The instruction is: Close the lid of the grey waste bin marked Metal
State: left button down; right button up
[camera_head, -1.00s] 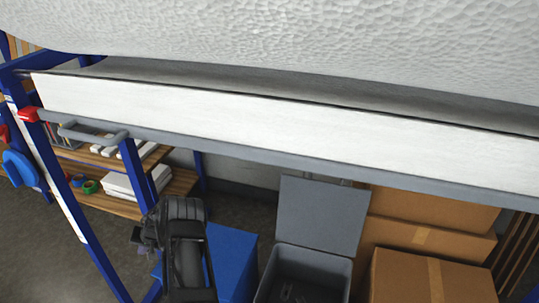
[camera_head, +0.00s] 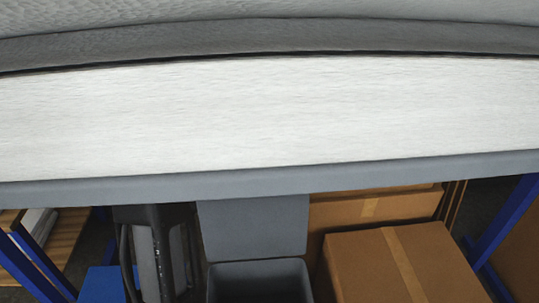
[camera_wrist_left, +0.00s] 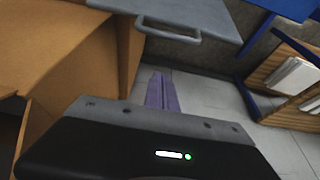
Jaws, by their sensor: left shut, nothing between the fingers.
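The grey waste bin (camera_head: 259,268) stands below the white worktop in the head view, cut off by the lower edge. Its lid (camera_head: 254,228) stands up at the back, open. No Metal marking can be read. My left arm comes down just left of the bin; its fingers do not show there. In the left wrist view my left gripper (camera_wrist_left: 162,92) is shut and empty. Beyond its fingers is a grey panel with a bar handle (camera_wrist_left: 168,32), which appears to be the lid, apart from the fingers. My right gripper is not in view.
The white worktop (camera_head: 270,115) fills the upper head view. Cardboard boxes (camera_head: 385,265) stand close right of the bin. A blue box (camera_head: 102,285) is left of my arm. A shelf with papers (camera_wrist_left: 290,75) is at the right in the wrist view, beyond open floor.

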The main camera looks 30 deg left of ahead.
pick_arm(q)
jog(key=shift+w+d+r, duration=0.15)
jog(key=shift+d+r, duration=0.05)
jog(key=shift+d, duration=0.2)
jog(key=shift+f, duration=0.1)
notch_tip(320, 180, down, 9)
jog(key=shift+s+d+f+b, duration=0.15)
jog(key=shift+s+b, duration=0.1)
jog(key=shift+b, duration=0.05)
dwell(0.4)
jog(key=shift+f, duration=0.1)
